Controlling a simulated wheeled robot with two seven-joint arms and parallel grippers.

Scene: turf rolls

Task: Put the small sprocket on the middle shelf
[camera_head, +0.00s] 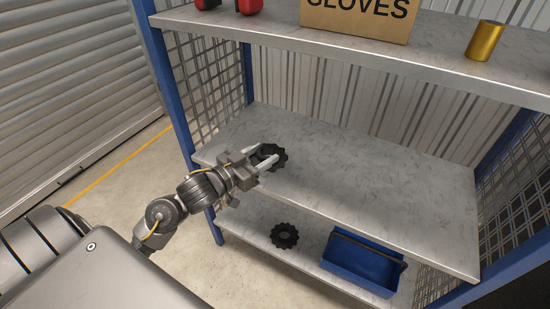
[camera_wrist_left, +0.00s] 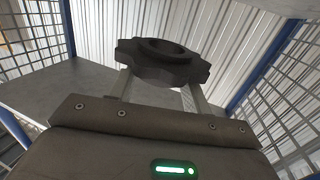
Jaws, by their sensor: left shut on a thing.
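My left gripper (camera_head: 262,160) is shut on a dark toothed sprocket (camera_head: 274,154) at the left part of the middle shelf (camera_head: 350,180). In the left wrist view the sprocket (camera_wrist_left: 163,60) lies across the fingers, its ring and teeth showing. I cannot tell whether it touches the shelf or is held just above it. Another dark sprocket (camera_head: 285,235) lies on the lower shelf (camera_head: 245,228), left of a blue bin. My right gripper is not in view.
The top shelf (camera_head: 300,42) carries a gloves box (camera_head: 358,14), a gold cylinder (camera_head: 484,40) and red items (camera_head: 248,6). A blue bin (camera_head: 362,262) stands on the lower shelf. Blue posts (camera_head: 165,80) and mesh sides bound the rack. The middle shelf is clear to the right.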

